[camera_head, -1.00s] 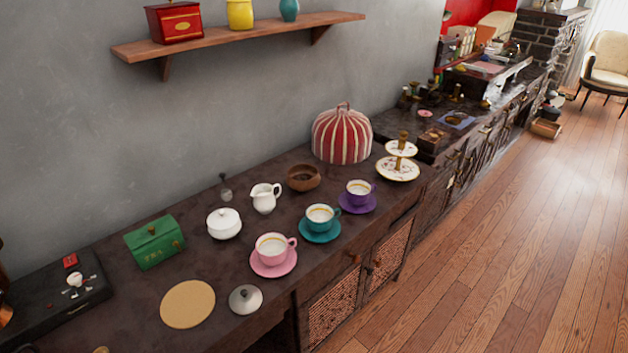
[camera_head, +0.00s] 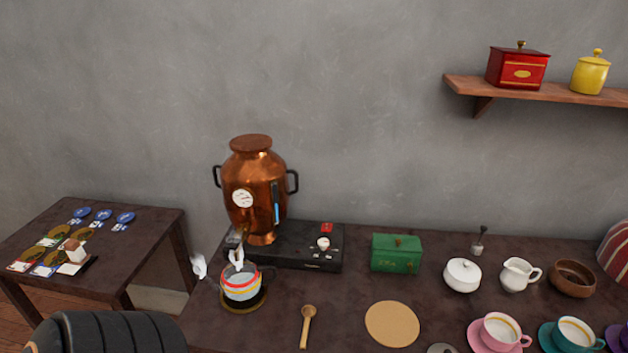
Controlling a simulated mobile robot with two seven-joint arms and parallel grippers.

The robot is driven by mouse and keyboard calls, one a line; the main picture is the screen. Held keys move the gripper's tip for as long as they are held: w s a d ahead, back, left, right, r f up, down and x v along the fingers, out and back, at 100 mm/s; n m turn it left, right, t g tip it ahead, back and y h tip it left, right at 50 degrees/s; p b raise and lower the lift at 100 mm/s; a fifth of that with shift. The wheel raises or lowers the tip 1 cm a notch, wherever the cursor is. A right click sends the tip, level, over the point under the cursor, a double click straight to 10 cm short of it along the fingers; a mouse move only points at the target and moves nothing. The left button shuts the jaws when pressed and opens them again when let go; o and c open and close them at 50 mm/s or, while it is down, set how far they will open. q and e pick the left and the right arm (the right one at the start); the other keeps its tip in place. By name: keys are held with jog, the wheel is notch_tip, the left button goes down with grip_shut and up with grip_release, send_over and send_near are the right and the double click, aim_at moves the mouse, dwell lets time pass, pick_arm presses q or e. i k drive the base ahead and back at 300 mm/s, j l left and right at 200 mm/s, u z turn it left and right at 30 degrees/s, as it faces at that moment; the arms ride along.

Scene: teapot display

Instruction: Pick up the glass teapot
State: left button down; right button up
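The glass teapot (camera_head: 241,287) is a clear vessel with red and yellow bands and a dark handle on its right. It stands on a round dark mat with a tan rim (camera_head: 246,308) at the left end of the long dark counter. It is just in front of the copper urn (camera_head: 256,190). The urn's spout is close above and behind it.
A black box (camera_head: 295,250), green tin (camera_head: 397,254), wooden spoon (camera_head: 307,325) and tan round mat (camera_head: 392,324) lie to the right. Small white shapes (camera_head: 198,267) are unclear. A side table (camera_head: 120,260) and a dark ribbed shape (camera_head: 105,333) are at left.

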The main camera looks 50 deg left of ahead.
aim_at(242, 285)
jog(key=u, duration=2.1)
